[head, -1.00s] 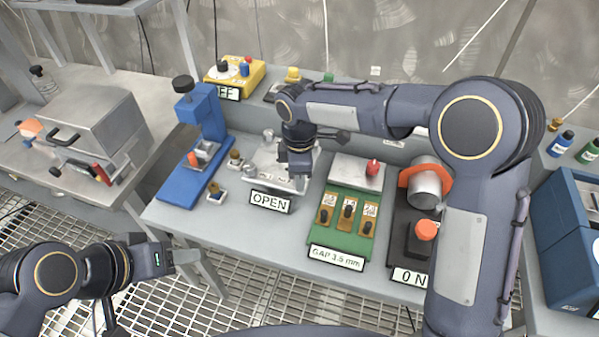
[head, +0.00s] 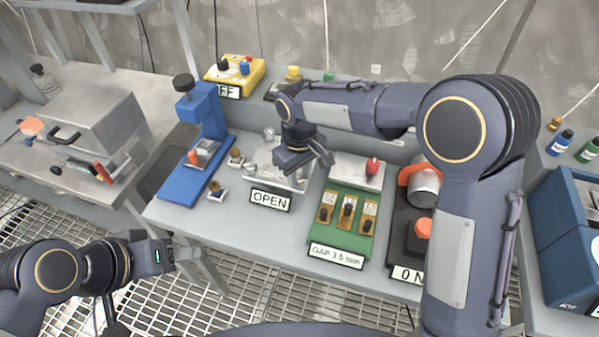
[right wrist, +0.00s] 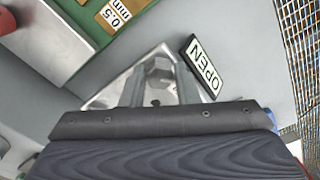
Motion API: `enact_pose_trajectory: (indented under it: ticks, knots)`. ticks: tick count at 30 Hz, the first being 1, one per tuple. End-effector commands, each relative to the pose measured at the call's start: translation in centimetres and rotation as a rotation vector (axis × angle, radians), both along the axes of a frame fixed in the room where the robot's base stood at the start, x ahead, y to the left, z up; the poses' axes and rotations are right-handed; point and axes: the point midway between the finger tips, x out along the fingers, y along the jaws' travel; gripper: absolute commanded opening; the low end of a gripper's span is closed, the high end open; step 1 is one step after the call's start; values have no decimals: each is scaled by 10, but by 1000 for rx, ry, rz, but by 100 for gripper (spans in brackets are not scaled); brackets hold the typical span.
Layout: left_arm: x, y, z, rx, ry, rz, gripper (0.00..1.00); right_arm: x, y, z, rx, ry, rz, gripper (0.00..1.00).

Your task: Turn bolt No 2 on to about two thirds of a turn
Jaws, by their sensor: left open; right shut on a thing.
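The steel bolt plate (head: 262,183) lies on the bench behind a sign reading OPEN (head: 270,200). The plate also shows in the right wrist view (right wrist: 103,98). There a grey hex bolt head (right wrist: 158,70) stands between the fingers of my right gripper (right wrist: 160,84), which is shut on it. In the head view my right gripper (head: 300,172) points down over the plate's right part and hides this bolt. No bolt number is readable. My left gripper (head: 185,258) is open and empty, low at the left, away from the plate.
A blue press (head: 205,125) stands left of the plate. A green gauge block (head: 342,235) with a GAP 3.5 mm sign is to the right, then a dark unit with an orange button (head: 423,229). A yellow switch box (head: 238,75) stands behind.

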Motion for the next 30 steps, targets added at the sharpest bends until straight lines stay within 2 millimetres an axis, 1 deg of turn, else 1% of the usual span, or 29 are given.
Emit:
enact_pose_trajectory:
  ticks: [6, 12, 27, 28, 30]
  knots:
    - [0, 0, 1, 0, 0, 0, 50, 1, 0, 1, 1, -3, -114, 5]
    - [0, 0, 1, 0, 0, 0, 50, 1, 0, 1, 1, -3, -169, 5]
    - [0, 0, 1, 0, 0, 0, 50, 1, 1, 1, 2, -3, -186, 5]
    - [0, 0, 1, 0, 0, 0, 50, 1, 1, 1, 2, -3, -186, 29]
    - [0, 0, 1, 0, 0, 0, 50, 1, 1, 1, 2, -2, -186, 38]
